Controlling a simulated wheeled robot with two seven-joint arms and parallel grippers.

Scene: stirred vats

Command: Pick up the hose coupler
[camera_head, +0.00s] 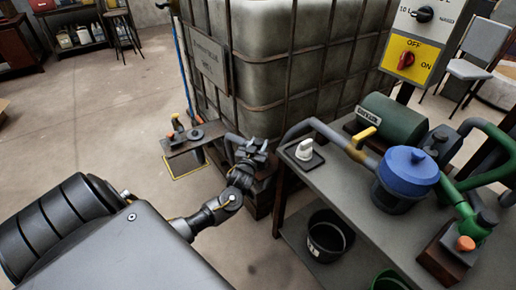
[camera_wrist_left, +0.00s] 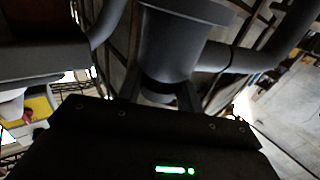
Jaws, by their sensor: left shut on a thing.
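The hose coupler (camera_wrist_left: 172,45) is a dark grey cylinder with a wider rim and pipe-like side parts; it fills the upper middle of the left wrist view. My left gripper (camera_wrist_left: 160,92) is shut on its narrower lower part, with one finger on each side. In the head view my left gripper (camera_head: 247,162) is beside the lower front of the caged tank, left of the bench. The dark coupler parts there blend with the gripper, so its exact outline is hard to tell. My right gripper is not in view.
The large white caged tank (camera_head: 300,75) stands just behind the gripper. A grey bench (camera_head: 335,180) with a blue-lidded pump (camera_head: 408,168) is to the right, a black bucket (camera_head: 328,238) below. A small stand (camera_head: 190,143) is to the left. Open floor lies further left.

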